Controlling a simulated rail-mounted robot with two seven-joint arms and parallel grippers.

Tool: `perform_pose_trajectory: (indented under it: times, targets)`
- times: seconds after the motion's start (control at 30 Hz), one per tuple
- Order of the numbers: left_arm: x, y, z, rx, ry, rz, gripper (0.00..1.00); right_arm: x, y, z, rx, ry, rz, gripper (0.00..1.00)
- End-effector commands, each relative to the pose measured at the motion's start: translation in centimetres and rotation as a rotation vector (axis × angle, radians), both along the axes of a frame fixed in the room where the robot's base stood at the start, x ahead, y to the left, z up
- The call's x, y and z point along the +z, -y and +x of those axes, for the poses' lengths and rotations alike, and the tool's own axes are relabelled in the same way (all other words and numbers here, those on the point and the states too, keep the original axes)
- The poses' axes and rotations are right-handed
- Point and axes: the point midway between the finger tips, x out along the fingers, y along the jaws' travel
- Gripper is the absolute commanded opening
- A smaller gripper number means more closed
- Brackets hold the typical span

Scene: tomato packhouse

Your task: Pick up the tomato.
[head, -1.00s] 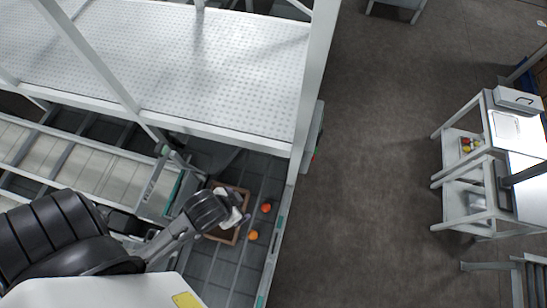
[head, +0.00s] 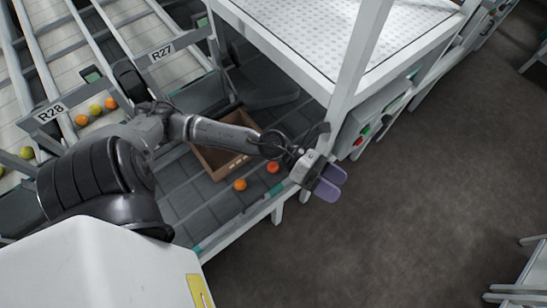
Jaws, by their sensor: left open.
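Two tomatoes lie on the dark grey slatted belt: an orange one (head: 240,185) and a redder one (head: 273,167) to its right, near the belt's edge. My left arm reaches across from the left, above the belt. My left gripper (head: 333,182) has purple finger pads, is open and empty, and shows to the right of both tomatoes, beyond the belt's edge over the floor. My right gripper is not in view.
A brown crate (head: 236,164) stands on the belt behind the tomatoes, partly hidden by my arm. A white frame post (head: 356,70) rises close behind my gripper. Lanes marked R27 and R28 hold several tomatoes (head: 96,110) at left.

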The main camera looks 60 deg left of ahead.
Motion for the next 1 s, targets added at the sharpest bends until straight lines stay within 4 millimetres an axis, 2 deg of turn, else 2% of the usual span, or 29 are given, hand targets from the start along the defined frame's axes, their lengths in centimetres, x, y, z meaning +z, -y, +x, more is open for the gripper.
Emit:
perform_pose_trajectory:
  times: [0.03,0.13,0.2,0.3,0.4,0.5,0.6,0.7,0.83,1.0]
  targets:
    - [-5.0,-0.8,-0.3,-0.079,0.044,0.142,0.84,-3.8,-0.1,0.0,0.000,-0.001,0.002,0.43]
    - [-11.3,-3.1,-1.0,-0.240,0.106,0.431,0.84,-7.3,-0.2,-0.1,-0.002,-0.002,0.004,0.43]
    - [-15.4,-5.7,-1.3,-0.342,0.125,0.630,0.84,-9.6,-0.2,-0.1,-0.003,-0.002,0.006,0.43]
    - [-20.1,-10.1,-1.6,-0.465,0.125,0.890,0.84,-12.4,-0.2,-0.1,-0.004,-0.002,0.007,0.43]
    - [-23.5,-14.7,-1.7,-0.564,0.095,1.111,0.84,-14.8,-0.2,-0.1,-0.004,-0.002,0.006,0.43]
    - [-25.5,-18.9,-1.9,-0.637,0.051,1.287,0.84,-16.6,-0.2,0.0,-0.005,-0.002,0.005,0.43]
    - [-26.4,-22.1,-2.0,-0.687,0.007,1.415,0.84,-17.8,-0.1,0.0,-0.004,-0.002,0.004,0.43]
    - [-26.8,-24.3,-2.2,-0.718,-0.030,1.497,0.84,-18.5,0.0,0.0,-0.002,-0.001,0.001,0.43]
    - [-27.2,-25.7,-2.3,-0.739,-0.058,1.549,0.84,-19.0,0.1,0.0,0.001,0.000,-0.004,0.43]
    - [-28.6,-25.9,-2.4,-0.745,-0.065,1.560,0.84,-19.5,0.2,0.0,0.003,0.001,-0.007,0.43]
